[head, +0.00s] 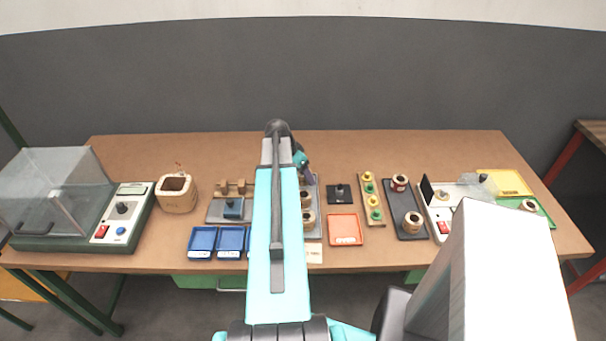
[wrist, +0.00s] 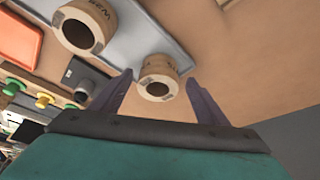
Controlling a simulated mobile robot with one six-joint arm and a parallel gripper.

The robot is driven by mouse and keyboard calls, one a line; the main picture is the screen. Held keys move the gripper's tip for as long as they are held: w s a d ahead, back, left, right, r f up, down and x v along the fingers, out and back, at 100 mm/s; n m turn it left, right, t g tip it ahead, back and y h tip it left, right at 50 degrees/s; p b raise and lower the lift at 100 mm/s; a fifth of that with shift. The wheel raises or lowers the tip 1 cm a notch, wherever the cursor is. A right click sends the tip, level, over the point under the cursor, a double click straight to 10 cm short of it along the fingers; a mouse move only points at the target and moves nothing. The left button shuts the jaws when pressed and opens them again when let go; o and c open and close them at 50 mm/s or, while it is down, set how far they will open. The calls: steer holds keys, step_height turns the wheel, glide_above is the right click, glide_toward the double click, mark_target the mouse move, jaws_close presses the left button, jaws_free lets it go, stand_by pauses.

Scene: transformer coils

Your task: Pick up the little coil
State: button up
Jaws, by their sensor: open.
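In the wrist view a small brown cardboard-like coil (wrist: 157,66) with a dark hole lies between and just beyond the two fingertips of my gripper (wrist: 159,79). The fingers are apart, one on each side of it, and I cannot tell whether they touch it. A larger-looking coil (wrist: 103,31) with dark lettering stands on the same grey tray (wrist: 150,28), to the upper left. In the head view my arm covers part of that tray; two coils show at its right edge, one at the front (head: 309,217) and one behind it (head: 305,197).
An orange tray (head: 345,230), a dark plate with a post (head: 340,194) and a strip of yellow and green terminals (head: 371,201) stand to the right. The table's back strip (head: 400,147) is clear.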

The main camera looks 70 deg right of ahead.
stand_by(0.3)
steer(key=c, duration=1.2)
steer(key=shift+r, duration=0.1)
steer(key=shift+w+d+r+b, duration=0.1)
steer(key=shift+r+b, duration=0.3)
steer(key=shift+r, duration=0.65)
steer(key=shift+r+b, duration=1.05)
steer(key=shift+r, duration=2.85)
